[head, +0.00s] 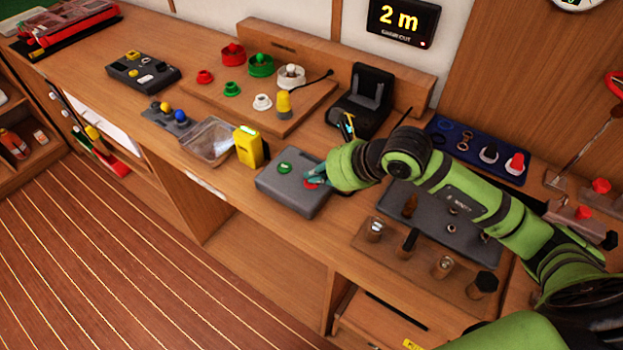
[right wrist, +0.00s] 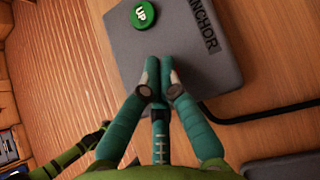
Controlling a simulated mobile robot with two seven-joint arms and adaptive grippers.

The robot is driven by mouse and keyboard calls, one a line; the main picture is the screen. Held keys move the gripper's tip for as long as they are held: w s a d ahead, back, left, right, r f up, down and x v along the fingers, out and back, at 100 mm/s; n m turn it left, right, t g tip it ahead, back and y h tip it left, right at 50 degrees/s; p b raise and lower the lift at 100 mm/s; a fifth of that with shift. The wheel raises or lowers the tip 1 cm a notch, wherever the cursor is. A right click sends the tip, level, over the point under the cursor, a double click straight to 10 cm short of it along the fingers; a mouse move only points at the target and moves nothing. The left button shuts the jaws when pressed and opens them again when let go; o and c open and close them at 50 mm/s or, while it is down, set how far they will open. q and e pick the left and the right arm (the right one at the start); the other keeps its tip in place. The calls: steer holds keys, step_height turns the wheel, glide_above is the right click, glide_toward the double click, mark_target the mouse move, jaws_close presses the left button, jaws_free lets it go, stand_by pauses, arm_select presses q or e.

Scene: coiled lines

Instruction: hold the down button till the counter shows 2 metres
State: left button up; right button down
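The counter (head: 402,20) on the wall reads "2 m" in yellow, with smaller text and a red light below. A grey control box (head: 292,195) lies on the bench. Its green UP button (head: 285,168) is uncovered, and shows in the right wrist view (right wrist: 145,14). The red button (head: 310,184) is partly covered by my right gripper (head: 316,174). In the right wrist view the fingers (right wrist: 156,66) are shut together with tips at the box, hiding the red button. Whether it is pressed in cannot be seen. The left gripper is not clearly seen.
A yellow device (head: 249,147) and a clear bin (head: 208,139) stand left of the box. A dark panel (head: 445,215) and a wooden rack with several pegs lie right. A black cradle (head: 362,101) stands behind. A black cable (right wrist: 260,112) leaves the box.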

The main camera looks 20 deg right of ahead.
steer(key=shift+r+p, duration=0.45)
steer(key=shift+r, duration=0.35)
steer(key=shift+r+p, duration=1.5)
steer(key=shift+r, duration=1.05)
steer(key=shift+r, duration=0.1)
